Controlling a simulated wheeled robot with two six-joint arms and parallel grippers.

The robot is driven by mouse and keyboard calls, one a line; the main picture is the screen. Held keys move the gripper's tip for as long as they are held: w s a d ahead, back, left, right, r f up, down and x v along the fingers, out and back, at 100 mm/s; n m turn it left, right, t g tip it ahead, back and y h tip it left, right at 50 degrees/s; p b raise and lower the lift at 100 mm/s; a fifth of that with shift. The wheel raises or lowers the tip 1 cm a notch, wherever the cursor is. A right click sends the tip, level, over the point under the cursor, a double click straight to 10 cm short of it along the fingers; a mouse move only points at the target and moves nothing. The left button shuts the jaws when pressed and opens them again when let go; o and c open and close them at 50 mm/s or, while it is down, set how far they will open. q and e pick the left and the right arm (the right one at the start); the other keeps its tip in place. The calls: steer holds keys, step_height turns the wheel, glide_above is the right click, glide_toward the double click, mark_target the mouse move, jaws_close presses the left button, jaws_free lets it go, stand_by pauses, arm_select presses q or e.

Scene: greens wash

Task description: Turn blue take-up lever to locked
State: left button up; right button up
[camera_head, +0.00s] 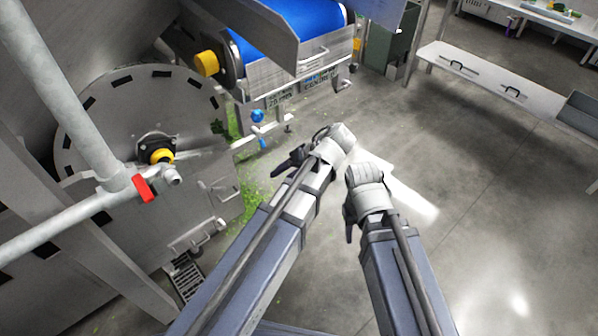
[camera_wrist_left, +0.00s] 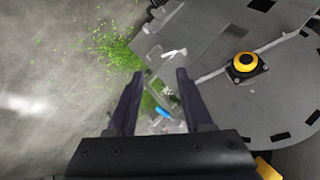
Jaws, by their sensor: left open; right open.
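A blue ball-shaped knob (camera_head: 257,115) shows in the head view below the conveyor's end, with a smaller blue part (camera_head: 263,143) under it on a grey fitting. I cannot tell which is the take-up lever. A blue piece (camera_wrist_left: 161,113) shows between the fingers in the left wrist view, beyond them and apart from them. My left gripper (camera_head: 290,160) is open and empty, to the lower right of the blue parts. My right gripper (camera_head: 349,222) is open and empty, further right over the floor. The lever's locked marking is not readable.
A blue conveyor belt (camera_head: 290,28) runs above, with a yellow roller cap (camera_head: 207,64). A large grey drum (camera_head: 100,125) with a yellow hub stands left. A red-marked pipe (camera_head: 144,188) crosses near it. Green scraps (camera_head: 257,190) lie on the floor. Open floor lies right, before a bench (camera_head: 490,80).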

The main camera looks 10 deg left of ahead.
arm_select(q)
steer(key=s+d+r+m+h+p, duration=0.3)
steer(key=s+d+r+m+p, duration=0.1)
steer(key=s+d+p, duration=0.1)
steer(key=shift+s+d+r+g+p, duration=0.15)
steer(key=shift+s+r+g+p, duration=0.2)
steer(key=shift+s+p, duration=0.55)
steer(key=shift+w, duration=0.1)
